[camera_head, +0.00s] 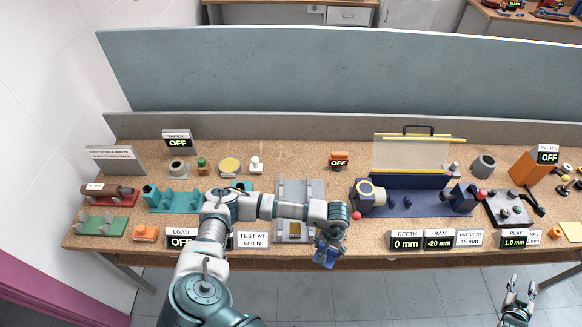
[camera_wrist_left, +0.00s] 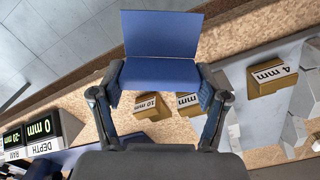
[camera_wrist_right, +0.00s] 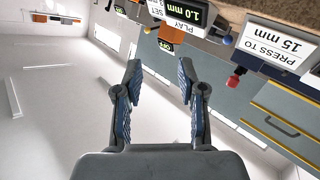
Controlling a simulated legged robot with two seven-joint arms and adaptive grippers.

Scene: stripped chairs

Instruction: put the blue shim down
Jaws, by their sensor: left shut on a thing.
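The blue shim (camera_wrist_left: 160,50) is an L-shaped piece with two flat faces, held between the fingers of my left gripper (camera_wrist_left: 160,98) in the left wrist view. In the head view my left gripper (camera_head: 328,243) is at the bench's front edge, and the blue shim (camera_head: 325,256) shows below it. The shim appears raised above the bench top; whether it touches anything is unclear. My right gripper (camera_head: 519,290) is off the bench's front at the lower right. In the right wrist view the right gripper (camera_wrist_right: 158,75) is open and empty.
Brass blocks labelled 10 mm (camera_wrist_left: 150,107) and 4 mm (camera_wrist_left: 272,80) lie near the shim. A grey fixture (camera_head: 300,195) stands behind my left gripper. A blue press (camera_head: 420,200) and display signs (camera_head: 437,240) stand to the right. Bare bench (camera_head: 365,235) shows between gripper and signs.

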